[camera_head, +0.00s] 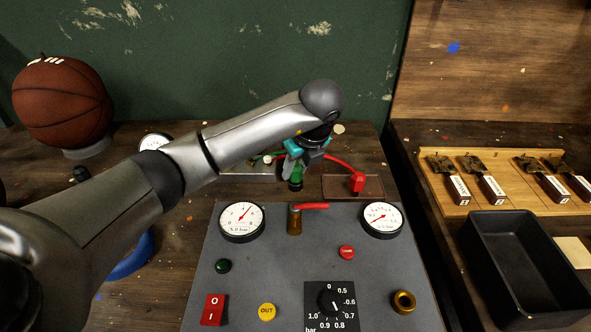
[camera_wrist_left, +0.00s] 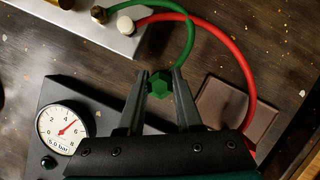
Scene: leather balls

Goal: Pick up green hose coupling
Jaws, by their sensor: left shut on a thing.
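The green hose coupling (camera_head: 296,177) is at the end of a green hose, above the back edge of the grey gauge panel. My left gripper (camera_head: 301,160) points down and is shut on it. In the left wrist view the green coupling (camera_wrist_left: 159,84) shows between the tips of the two dark fingers (camera_wrist_left: 160,92). The green hose (camera_wrist_left: 190,35) curves from it up to a fitting on a light metal block (camera_wrist_left: 85,28). My right gripper is not in view.
The grey panel (camera_head: 270,275) carries two gauges, a brass fitting with a red lever (camera_head: 312,206) and several buttons. A red coupling (camera_head: 358,182) is over a brown pad (camera_head: 338,192). A basketball (camera_head: 62,100) stands left; a black bin (camera_head: 515,270) stands right.

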